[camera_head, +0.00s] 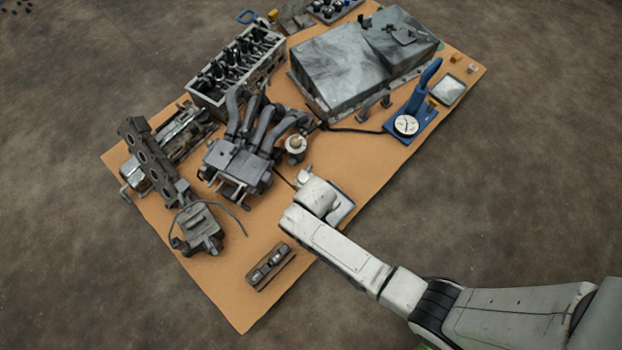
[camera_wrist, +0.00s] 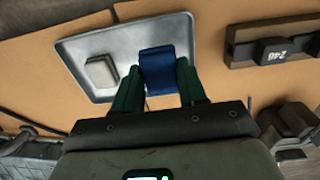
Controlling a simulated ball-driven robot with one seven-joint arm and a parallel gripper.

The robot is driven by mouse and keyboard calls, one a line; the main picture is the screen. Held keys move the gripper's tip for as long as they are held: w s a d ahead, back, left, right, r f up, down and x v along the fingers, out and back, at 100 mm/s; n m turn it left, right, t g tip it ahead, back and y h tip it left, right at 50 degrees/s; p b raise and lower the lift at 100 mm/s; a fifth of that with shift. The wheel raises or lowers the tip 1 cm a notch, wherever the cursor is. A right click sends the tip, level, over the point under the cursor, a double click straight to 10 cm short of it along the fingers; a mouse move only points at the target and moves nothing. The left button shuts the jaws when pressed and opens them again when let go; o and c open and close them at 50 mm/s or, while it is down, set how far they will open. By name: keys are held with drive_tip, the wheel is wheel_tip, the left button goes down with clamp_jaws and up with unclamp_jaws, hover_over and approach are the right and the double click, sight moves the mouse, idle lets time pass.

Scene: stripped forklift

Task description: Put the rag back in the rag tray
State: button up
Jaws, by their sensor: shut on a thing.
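The rag (camera_wrist: 158,66), a blue folded piece, is between the two green fingers of my gripper (camera_wrist: 158,70) in the wrist view. My gripper is shut on it. The rag shows over the right part of a shallow silver tray (camera_wrist: 85,45), close to its right rim. I cannot tell whether it touches the tray floor. A pale grey block (camera_wrist: 101,72) lies in the left part of the tray. My arm hides the rag and fingers there.
A dark rack (camera_wrist: 262,45) stands right of the tray; it also shows in the head view (camera_head: 270,266). An engine part with pipes (camera_head: 238,165) lies left of my wrist. A blue gauge stand (camera_head: 420,100) is to the upper right. Orange board near the front corner is bare.

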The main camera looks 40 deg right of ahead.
drive_tip(key=shift+w+f+b, duration=0.4)
drive_tip(key=shift+w+f, duration=0.25)
drive_tip(key=shift+f, duration=0.2)
drive_tip(key=shift+w+f+b, duration=0.2)
drive_tip(key=shift+f+b, duration=0.8)
drive_tip(key=shift+f, duration=0.65)
drive_tip(key=shift+f, duration=0.2)
drive_tip(key=o, duration=0.9)
drive_tip(key=shift+o, duration=0.2)
drive_tip(key=shift+r, duration=0.1)
wheel_tip(320, 180, up, 12)
drive_tip(key=p, duration=0.6)
drive_tip(key=shift+r, duration=0.1)
